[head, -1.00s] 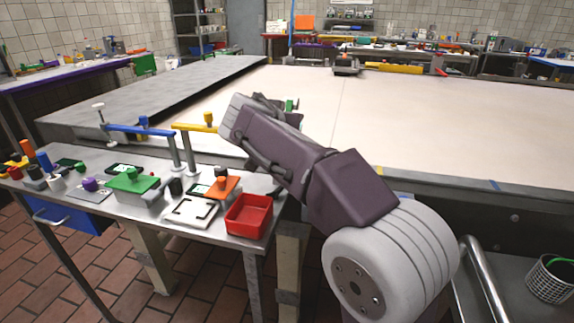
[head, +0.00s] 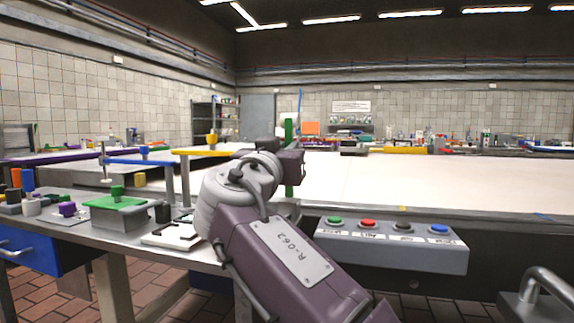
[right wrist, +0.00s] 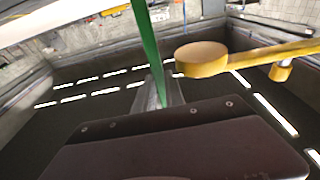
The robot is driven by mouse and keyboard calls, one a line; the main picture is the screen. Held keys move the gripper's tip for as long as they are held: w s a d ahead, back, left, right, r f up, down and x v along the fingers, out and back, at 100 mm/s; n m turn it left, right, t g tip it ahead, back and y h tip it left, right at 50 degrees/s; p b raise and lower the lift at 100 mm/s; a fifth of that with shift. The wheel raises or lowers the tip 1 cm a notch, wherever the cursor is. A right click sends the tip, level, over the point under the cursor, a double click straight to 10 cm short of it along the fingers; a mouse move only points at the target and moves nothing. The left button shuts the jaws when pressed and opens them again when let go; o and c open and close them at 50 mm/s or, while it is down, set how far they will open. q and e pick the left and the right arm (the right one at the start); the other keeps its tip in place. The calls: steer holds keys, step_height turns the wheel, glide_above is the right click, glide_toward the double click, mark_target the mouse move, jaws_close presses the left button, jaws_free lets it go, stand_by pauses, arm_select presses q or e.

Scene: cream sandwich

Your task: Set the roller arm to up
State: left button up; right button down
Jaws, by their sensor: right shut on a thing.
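A green bar (head: 289,140) stands upright at the near left edge of the big pale table; I take it for the roller arm, though no label on it is readable. My right gripper (head: 287,162) is shut on it. In the right wrist view the green bar (right wrist: 147,45) runs down between my fingers, and its gripped end is partly hidden. A yellow arm (head: 188,152) with a knob and a blue arm (head: 125,161) lie level on posts to the left. My left gripper is out of view.
A button box (head: 392,243) with green, red and blue buttons hangs on the table front. A side table at left holds a green-topped box (head: 117,203) and small items. The pale table (head: 430,180) is clear nearby.

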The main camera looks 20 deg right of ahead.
steer(key=shift+r, duration=0.1)
stand_by(0.3)
steer(key=c, duration=1.4)
jaws_free()
